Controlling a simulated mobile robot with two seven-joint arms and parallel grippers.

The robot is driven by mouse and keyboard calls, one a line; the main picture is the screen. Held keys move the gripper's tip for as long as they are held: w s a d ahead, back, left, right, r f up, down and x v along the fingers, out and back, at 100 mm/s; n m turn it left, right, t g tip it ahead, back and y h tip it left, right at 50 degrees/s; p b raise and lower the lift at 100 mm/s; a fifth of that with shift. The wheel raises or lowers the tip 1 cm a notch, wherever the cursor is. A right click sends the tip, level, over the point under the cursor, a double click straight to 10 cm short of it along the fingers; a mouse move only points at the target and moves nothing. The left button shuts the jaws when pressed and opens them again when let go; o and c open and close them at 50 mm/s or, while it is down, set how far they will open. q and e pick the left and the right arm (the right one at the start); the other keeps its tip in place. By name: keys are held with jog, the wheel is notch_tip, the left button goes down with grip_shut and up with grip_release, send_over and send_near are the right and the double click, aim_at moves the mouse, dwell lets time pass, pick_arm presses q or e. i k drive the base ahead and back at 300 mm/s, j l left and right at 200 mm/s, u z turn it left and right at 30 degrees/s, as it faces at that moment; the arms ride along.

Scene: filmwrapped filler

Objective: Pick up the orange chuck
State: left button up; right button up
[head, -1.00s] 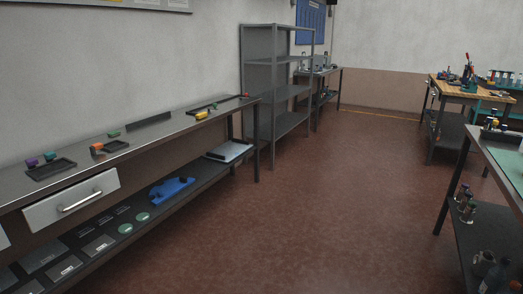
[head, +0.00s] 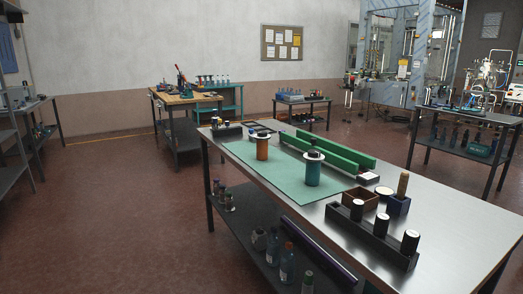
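An orange cylinder with a pale disc and a dark knob on top (head: 262,149), which looks like the orange chuck, stands upright on the green mat (head: 250,180) of the near workbench. A similar teal cylinder with a pale disc and dark knob (head: 313,174) stands on the mat to its right and nearer to me. Neither of my grippers shows in the head view.
The workbench (head: 440,222) also carries a green rail (head: 338,161), a dark rack of black cylinders (head: 370,235) and small boxes. Bottles (head: 287,262) stand on its lower shelf. Open red-brown floor (head: 110,215) lies to its left.

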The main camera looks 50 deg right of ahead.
aim_at(263, 143)
jog(key=i+z, duration=0.2)
jog(key=z, duration=0.15)
jog(key=i+z, duration=0.15)
jog(key=z, duration=0.2)
jog(key=i+j+z, duration=0.2)
jog(key=z, duration=0.15)
jog(key=i+j+z, duration=0.1)
jog(key=i+z, duration=0.15)
jog(key=z, duration=0.2)
jog(key=i+j+z, duration=0.2)
jog(key=z, duration=0.2)
jog(key=i+j+z, duration=0.15)
jog(key=z, duration=0.3)
jog(key=i+j+z, duration=0.15)
jog(key=j+z, duration=0.3)
jog(key=l, duration=0.05)
